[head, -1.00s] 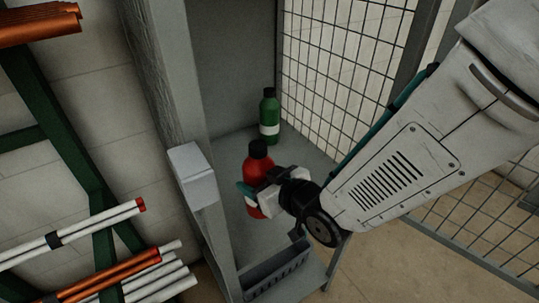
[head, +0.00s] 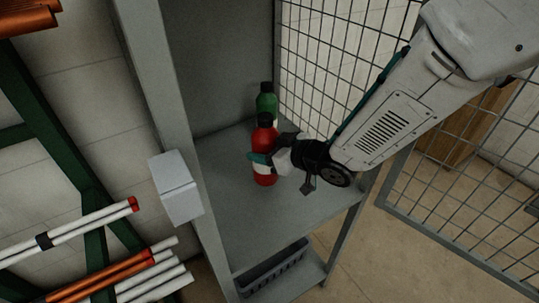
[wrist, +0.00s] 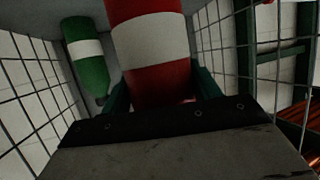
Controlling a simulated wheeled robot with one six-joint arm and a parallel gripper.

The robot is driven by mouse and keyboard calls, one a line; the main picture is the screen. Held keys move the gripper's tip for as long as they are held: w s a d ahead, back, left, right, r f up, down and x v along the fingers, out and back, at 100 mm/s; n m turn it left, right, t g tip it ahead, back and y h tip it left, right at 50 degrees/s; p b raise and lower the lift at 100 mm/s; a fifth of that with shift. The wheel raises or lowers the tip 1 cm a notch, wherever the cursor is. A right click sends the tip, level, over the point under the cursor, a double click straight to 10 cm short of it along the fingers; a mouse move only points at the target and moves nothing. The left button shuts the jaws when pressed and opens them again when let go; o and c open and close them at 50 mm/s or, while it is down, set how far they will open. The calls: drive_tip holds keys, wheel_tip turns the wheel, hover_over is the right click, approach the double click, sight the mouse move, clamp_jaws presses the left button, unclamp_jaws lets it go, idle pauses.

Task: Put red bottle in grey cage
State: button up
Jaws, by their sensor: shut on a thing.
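The red bottle (head: 265,172) has a black cap and a white band. In the head view it is upright inside the grey cage (head: 235,225), over its grey shelf. My gripper (head: 264,160) is shut on the red bottle at its middle, coming in from the right. In the wrist view the red bottle (wrist: 150,45) fills the space between the fingers (wrist: 160,90). I cannot tell whether its base touches the shelf. A green bottle (head: 266,101) with a black cap stands behind it, partly hidden by it; it also shows in the wrist view (wrist: 88,65).
Mesh panels (head: 330,60) bound the cage at the right, and a mesh door (head: 470,190) hangs open. A grey post with a pale box (head: 176,187) stands at the left. A dark basket (head: 270,272) is on a lower shelf. A green rack with pipes (head: 110,240) is at far left.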

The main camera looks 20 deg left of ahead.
drive_tip(key=shift+w, duration=0.35)
drive_tip(key=shift+w+f, duration=0.2)
drive_tip(key=shift+f, duration=0.7)
drive_tip(key=shift+w+f, duration=0.15)
drive_tip(key=shift+f, duration=0.75)
drive_tip(key=shift+f, duration=0.1)
drive_tip(key=o, duration=1.3)
drive_tip(key=shift+d, duration=0.1)
drive_tip(key=shift+o, duration=0.2)
drive_tip(key=shift+d+r, duration=0.15)
drive_tip(key=shift+r, duration=0.05)
drive_tip(key=v, duration=1.1)
drive_tip(key=shift+s+d, duration=0.2)
drive_tip(key=shift+s, duration=0.05)
drive_tip(key=shift+r, duration=0.1)
